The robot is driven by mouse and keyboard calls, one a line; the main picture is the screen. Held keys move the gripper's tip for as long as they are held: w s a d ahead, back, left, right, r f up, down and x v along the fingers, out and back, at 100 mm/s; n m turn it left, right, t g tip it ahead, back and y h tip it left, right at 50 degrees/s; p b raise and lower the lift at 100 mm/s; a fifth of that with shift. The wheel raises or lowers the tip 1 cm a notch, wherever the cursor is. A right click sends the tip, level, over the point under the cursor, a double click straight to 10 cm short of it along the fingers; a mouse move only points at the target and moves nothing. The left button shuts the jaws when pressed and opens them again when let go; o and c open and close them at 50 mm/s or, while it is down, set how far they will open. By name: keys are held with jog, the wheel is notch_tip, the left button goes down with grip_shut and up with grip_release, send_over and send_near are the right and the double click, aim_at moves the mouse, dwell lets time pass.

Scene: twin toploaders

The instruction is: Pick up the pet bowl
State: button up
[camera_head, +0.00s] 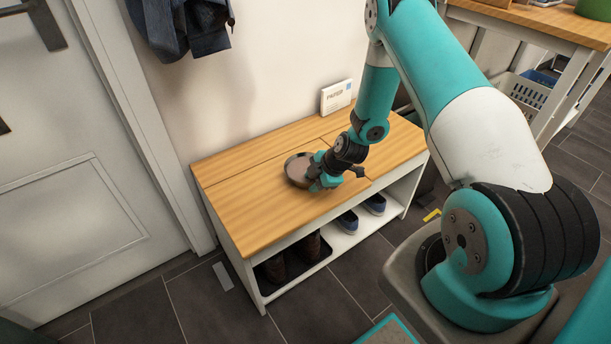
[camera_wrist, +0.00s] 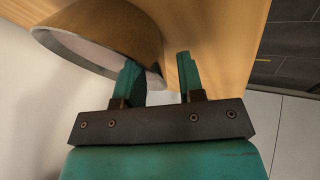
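The pet bowl (camera_head: 296,169) is a round, brown bowl with a paler inside, resting on the wooden top of the bench (camera_head: 252,205). My gripper (camera_head: 318,178) is low over the bench at the bowl's right side, partly covering it. In the wrist view the bowl (camera_wrist: 125,28) fills the upper left. The gripper (camera_wrist: 159,76) is open there: its left finger overlaps the bowl's rim and its right finger stands outside the wall. A gap shows between the wall and the right finger. I cannot tell whether the left finger touches the bowl.
A small white box or sign (camera_head: 336,97) stands at the back of the bench by the wall. Shoes (camera_head: 348,221) and brown boots (camera_head: 306,247) sit on the shelf below. A door (camera_head: 75,130) is at left. The bench top left of the bowl is clear.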

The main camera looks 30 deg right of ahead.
jog(key=shift+w+a+f, duration=0.1)
jog(key=shift+w+f, duration=0.1)
jog(key=shift+f, duration=0.1)
grip_shut()
jog(key=shift+r, duration=0.15)
